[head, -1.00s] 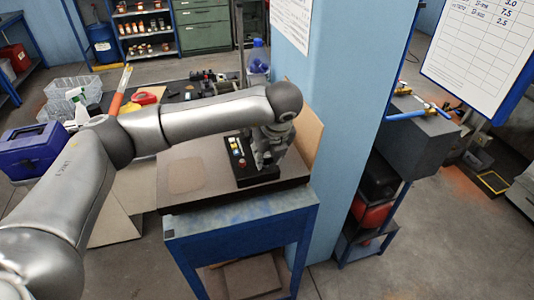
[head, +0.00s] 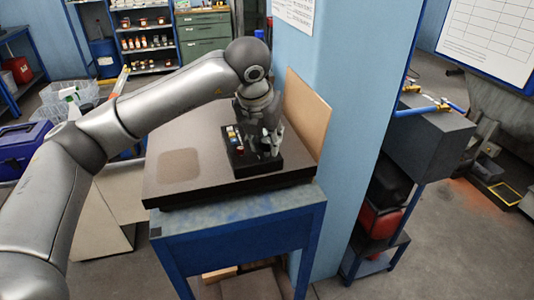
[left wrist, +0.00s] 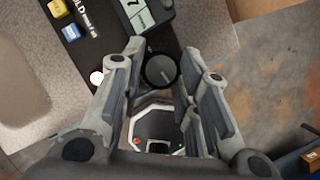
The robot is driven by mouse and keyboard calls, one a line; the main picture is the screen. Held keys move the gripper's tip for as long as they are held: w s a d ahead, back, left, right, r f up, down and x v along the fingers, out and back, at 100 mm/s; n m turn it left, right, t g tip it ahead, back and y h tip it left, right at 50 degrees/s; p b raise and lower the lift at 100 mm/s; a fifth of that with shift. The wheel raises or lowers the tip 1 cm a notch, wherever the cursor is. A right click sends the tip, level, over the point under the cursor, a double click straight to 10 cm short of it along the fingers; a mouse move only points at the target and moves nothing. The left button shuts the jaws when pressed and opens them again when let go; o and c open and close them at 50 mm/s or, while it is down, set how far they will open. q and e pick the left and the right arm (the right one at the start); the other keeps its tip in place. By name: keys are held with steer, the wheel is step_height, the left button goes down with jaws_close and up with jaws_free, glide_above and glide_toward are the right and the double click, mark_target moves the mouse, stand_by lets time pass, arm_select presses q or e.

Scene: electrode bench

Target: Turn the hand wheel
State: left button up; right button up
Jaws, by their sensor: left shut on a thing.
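A round black knob (left wrist: 161,71) with a pale pointer line sits on the black control box (head: 240,160), and I take it as the hand wheel. In the left wrist view it lies between the two fingers of my left gripper (left wrist: 161,56), which is shut on it. In the head view my left gripper (head: 268,148) reaches down onto the right part of the box and hides the knob. The box also carries coloured buttons, with a yellow one (left wrist: 57,7) and a blue one (left wrist: 70,32). My right gripper is not in view.
The box stands on a dark plate (head: 185,190) on a blue-framed bench (head: 240,220). A brown board (head: 305,115) and a blue pillar (head: 350,100) stand close on the right. The left part of the plate is clear.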

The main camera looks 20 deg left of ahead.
arm_select(q)
steer(key=m+h+b, duration=0.1)
steer(key=m+b, duration=0.1)
steer(key=m, duration=0.1)
steer(key=shift+a+f, duration=0.1)
steer(key=shift+a, duration=0.05)
steer(key=shift+w+m+h+b, duration=0.1)
steer(key=shift+m+h+b, duration=0.2)
steer(key=shift+m+h, duration=0.35)
steer(key=shift+a+m+g, duration=0.1)
steer(key=shift+m+g, duration=0.3)
steer(key=shift+m, duration=0.75)
steer(key=shift+m+h, duration=0.45)
steer(key=shift+m, duration=0.45)
steer(key=m, duration=0.1)
steer(key=m+g, duration=0.1)
steer(key=shift+w+r+m+h+p, duration=0.15)
steer(key=shift+r+m+h+p, duration=0.1)
steer(key=shift+m+h+p, duration=0.05)
steer(key=m+g+p, duration=0.1)
steer(key=m, duration=0.1)
steer(key=m+g, duration=0.1)
steer(key=m, duration=0.1)
steer(key=shift+w+a+m+h+p, duration=0.1)
steer(key=shift+m+h+p, duration=0.3)
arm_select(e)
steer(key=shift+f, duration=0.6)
arm_select(q)
steer(key=shift+f, duration=0.1)
